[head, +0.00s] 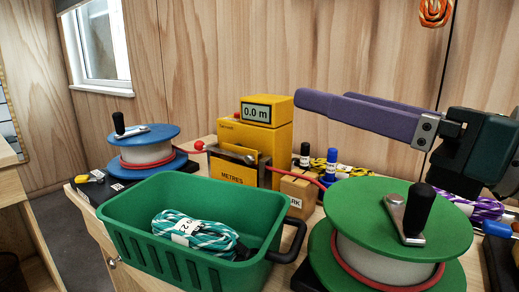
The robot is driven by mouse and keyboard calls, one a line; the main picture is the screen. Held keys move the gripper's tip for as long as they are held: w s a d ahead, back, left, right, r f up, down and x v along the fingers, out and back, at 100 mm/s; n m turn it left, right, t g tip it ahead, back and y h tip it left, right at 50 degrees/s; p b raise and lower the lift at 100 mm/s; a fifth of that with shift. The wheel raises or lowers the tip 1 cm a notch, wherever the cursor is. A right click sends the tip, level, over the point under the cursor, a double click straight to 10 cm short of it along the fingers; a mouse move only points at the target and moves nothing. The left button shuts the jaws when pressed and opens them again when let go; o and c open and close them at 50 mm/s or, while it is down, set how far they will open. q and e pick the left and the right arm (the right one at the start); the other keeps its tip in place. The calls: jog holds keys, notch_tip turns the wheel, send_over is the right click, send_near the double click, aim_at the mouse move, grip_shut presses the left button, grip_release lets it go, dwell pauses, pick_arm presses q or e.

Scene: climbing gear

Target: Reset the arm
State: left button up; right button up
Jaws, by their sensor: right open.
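My right gripper (322,98) reaches in from the right edge with a dark green body and two long purple fingers pointing left. The fingers are apart with nothing between them. It hangs in the air above the bench, higher than the green reel (400,225) and to the right of the yellow metre counter (250,140), whose display reads 0.0 m. The near finger hides part of the far one. My left gripper does not show.
A green basket (150,215) holds a teal-and-white rope coil (195,235). A blue reel (145,148) stands at the back left, with red cord running to the counter. Markers (330,162) and rope bundles (480,208) lie behind the green reel. The wooden wall stands behind.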

jog(key=d+r+m+t+h+p, duration=0.2)
jog(key=d+r+m+t+h, duration=0.3)
jog(key=m, duration=0.6)
jog(key=d+r+m+t+h+p, duration=0.25)
jog(key=d+m+h, duration=0.35)
jog(key=m, duration=0.4)
jog(key=s+d+f+m+g+h+p, duration=0.3)
jog(key=d+f+m+g+h, duration=0.3)
jog(key=m, duration=0.6)
jog(key=s+a+f+m+g+p, duration=0.1)
jog(key=s+f+m+g+p, duration=0.1)
jog(key=s+f+m+g, duration=0.5)
jog(key=s+a+f+m+g+y+p, duration=0.1)
jog(key=s+a+f+g+y+p, duration=0.15)
jog(key=s, duration=0.45)
jog(key=s+a+f+m+g+y+p, duration=0.1)
jog(key=s+a+f+g+p, duration=0.1)
jog(key=s+a, duration=0.3)
notch_tip(320, 180, up, 36)
jog(key=d+p, duration=0.1)
jog(key=p, duration=3.4)
jog(key=shift+s+d, duration=0.15)
jog(key=shift+s, duration=0.3)
